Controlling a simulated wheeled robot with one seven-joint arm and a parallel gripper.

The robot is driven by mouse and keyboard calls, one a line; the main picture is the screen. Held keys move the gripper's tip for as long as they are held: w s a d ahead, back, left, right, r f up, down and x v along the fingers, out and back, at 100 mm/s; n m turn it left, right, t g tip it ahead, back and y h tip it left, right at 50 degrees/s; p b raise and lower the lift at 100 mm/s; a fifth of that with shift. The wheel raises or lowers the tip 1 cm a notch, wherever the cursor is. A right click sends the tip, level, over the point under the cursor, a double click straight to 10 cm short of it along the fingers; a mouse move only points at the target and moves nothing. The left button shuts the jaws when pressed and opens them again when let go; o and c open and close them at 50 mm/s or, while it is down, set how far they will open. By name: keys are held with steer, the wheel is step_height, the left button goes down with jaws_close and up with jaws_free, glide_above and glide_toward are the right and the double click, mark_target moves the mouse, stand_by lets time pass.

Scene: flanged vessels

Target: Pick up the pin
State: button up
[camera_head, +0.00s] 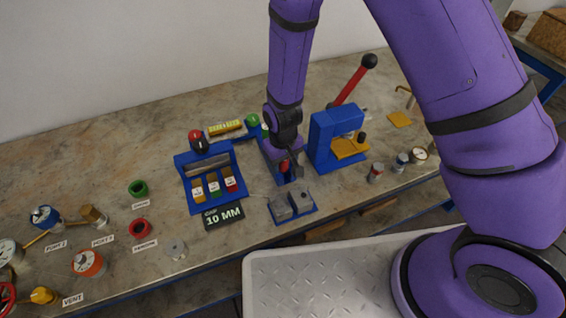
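The fingers are too small and dark to tell open from shut. No other thing can be made out clearly as a pin.
The blue press (322,139) with a red lever stands close right of my gripper. A blue rack (208,177) with coloured blocks stands left. Grey blocks on a blue base (293,205) lie in front. Rings and valves fill the left end.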

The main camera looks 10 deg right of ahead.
steer(key=c, duration=0.7)
steer(key=shift+r, duration=0.1)
